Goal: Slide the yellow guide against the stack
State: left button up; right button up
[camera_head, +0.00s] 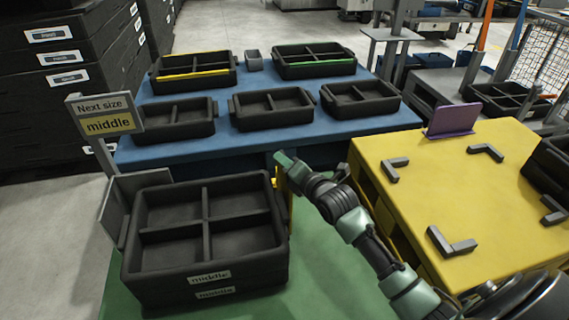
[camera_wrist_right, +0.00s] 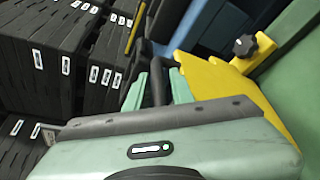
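A stack of black crates (camera_head: 205,240), labelled "middle", stands on the green table; the top crate is empty with a cross divider. The yellow guide (camera_head: 282,190) stands upright at the stack's right side, partly hidden by the crate rim and my arm. I cannot tell whether it touches the stack. It shows in the right wrist view (camera_wrist_right: 222,82) with a black knob (camera_wrist_right: 245,46). My right gripper (camera_head: 283,160) is at the guide's far upper end. In the wrist view its fingers (camera_wrist_right: 159,88) look apart, with a dark shape between them. My left gripper is out of view.
A grey plate (camera_head: 118,210) stands left of the stack, by a "Next size middle" sign (camera_head: 107,115). A blue table (camera_head: 215,145) behind holds several black crates. A yellow table (camera_head: 440,185) with grey corner brackets stands right. Tall crate stacks (camera_head: 70,95) stand back left.

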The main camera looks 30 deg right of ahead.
grip_shut()
dwell(1.4)
